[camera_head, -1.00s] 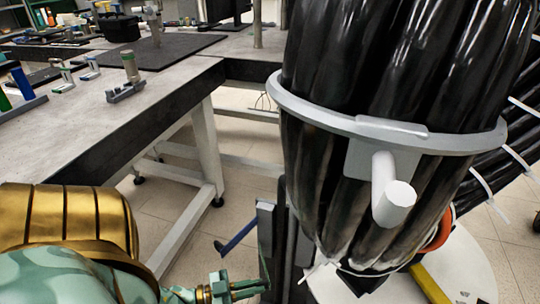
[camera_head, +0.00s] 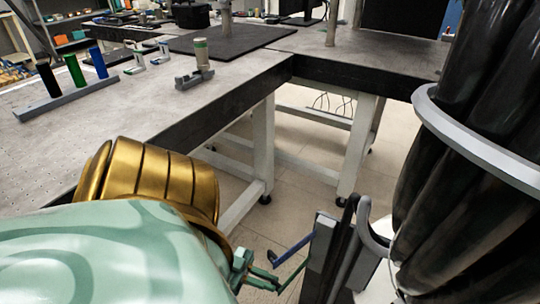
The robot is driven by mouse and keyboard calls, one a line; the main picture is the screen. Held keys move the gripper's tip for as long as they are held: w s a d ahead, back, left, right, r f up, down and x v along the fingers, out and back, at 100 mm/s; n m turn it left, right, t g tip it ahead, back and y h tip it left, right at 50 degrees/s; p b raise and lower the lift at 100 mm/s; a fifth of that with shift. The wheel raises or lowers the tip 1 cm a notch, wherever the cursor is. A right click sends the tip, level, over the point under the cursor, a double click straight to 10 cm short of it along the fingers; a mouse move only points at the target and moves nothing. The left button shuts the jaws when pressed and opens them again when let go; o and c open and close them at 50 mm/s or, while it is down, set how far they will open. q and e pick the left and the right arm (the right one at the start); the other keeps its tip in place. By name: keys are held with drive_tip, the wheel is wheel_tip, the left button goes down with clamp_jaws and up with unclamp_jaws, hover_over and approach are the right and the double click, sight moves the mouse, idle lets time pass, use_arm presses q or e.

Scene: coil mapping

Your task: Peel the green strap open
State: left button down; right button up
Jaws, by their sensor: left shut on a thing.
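The green strap (camera_head: 294,274) shows as a thin green strip beside the dark upright post at the lower middle. Its near end is between the fingers of my left gripper (camera_head: 272,281), which is shut on it. A blue strap (camera_head: 294,249) sticks out to the left from the same post (camera_head: 318,262), just above the green one. The lower part of the post is cut off by the picture's edge. My right gripper is not in view.
A thick black cable bundle with a grey ring (camera_head: 480,150) fills the right side. A grey table (camera_head: 140,110) at left holds a rack (camera_head: 65,95) with black, green and blue cylinders. Floor (camera_head: 300,175) shows between the table and the bundle.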

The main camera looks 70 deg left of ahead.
use_arm(q)
drive_tip(key=shift+w+a+r, duration=0.15)
drive_tip(key=shift+w+a, duration=0.4)
drive_tip(key=shift+a, duration=0.35)
drive_tip(key=c, duration=1.5)
unclamp_jaws()
drive_tip(key=shift+w, duration=0.15)
drive_tip(key=shift+d, duration=0.15)
